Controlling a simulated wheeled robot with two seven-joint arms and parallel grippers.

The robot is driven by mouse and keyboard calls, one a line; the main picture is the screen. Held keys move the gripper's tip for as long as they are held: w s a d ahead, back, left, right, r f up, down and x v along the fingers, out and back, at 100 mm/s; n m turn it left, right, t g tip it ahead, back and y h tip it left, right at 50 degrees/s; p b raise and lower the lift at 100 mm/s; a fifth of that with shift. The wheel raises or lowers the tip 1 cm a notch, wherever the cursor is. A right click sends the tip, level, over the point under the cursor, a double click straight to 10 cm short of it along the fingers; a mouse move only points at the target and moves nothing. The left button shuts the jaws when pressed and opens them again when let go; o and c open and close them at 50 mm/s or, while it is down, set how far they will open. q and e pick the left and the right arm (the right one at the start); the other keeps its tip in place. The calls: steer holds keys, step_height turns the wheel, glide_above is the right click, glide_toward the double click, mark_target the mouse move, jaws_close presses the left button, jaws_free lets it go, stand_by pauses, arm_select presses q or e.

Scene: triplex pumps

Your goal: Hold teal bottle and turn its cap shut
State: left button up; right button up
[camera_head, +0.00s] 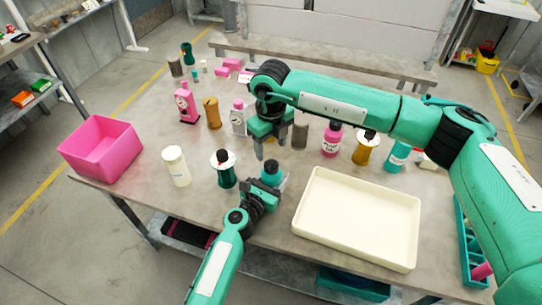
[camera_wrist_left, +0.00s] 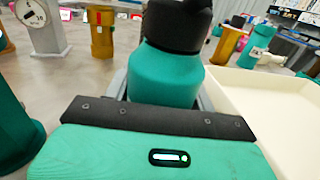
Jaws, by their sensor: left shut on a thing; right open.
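The teal bottle (camera_head: 273,177) stands near the front of the table, left of the cream tray. In the left wrist view the bottle (camera_wrist_left: 165,76) is upright, with a black cap (camera_wrist_left: 178,24) on top; I cannot tell how tight it is. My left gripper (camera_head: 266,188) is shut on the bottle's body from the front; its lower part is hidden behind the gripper. My right gripper (camera_head: 271,143) is open and empty, fingers down, behind and above the bottle in the head view, apart from the cap.
The empty cream tray (camera_head: 357,255) lies to the right. Several bottles, including a magenta one (camera_head: 331,141) and an amber one (camera_head: 364,150), stand behind the tray.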

mark_target(271, 163)
step_height(271, 163, up, 5)
steer(key=shift+r, duration=0.15)
stand_by(0.3)
arm_select(q)
steer(key=o, duration=1.3)
